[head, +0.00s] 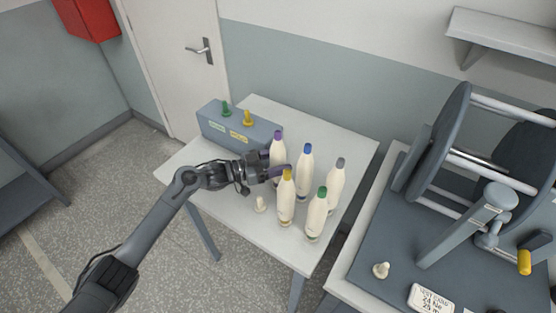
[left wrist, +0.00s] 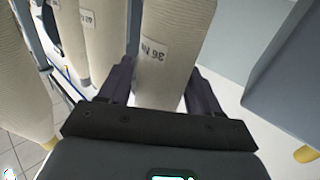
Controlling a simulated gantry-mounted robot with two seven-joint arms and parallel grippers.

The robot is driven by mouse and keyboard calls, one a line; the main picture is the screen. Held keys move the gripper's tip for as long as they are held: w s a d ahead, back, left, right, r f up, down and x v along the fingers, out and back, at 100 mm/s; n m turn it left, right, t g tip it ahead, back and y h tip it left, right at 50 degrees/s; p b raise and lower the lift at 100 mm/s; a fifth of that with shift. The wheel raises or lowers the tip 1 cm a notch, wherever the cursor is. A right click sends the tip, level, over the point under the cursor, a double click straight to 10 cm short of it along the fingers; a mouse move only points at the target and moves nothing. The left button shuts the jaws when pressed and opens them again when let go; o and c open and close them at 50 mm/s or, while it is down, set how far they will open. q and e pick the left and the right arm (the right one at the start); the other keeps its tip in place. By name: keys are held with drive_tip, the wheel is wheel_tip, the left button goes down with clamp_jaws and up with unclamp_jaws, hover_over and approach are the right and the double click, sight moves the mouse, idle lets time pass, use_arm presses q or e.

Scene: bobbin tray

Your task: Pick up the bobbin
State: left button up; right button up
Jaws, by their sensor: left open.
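The bobbins are tall cream cones with coloured tips on the white table. The purple-tipped bobbin (head: 277,147) stands at the back left of the group. My left gripper (head: 277,165) reaches it from the left, with its fingers open on either side of it. In the left wrist view, a bobbin labelled "36 Ne" (left wrist: 165,50) stands between the open fingers (left wrist: 160,85). Blue-tipped (head: 304,175), grey-tipped (head: 336,185), yellow-tipped (head: 286,203) and green-tipped (head: 316,216) bobbins stand close by. My right gripper is not seen.
A blue-grey box (head: 225,137) with a green and a yellow peg stands at the back left of the table (head: 250,106). To the right is a wheeled frame (head: 440,140) on a grey board with another peg (head: 381,270).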

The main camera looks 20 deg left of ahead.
use_arm(q)
drive_tip(key=shift+x, duration=0.9)
drive_tip(key=shift+a, duration=0.1)
drive_tip(key=c, duration=0.8)
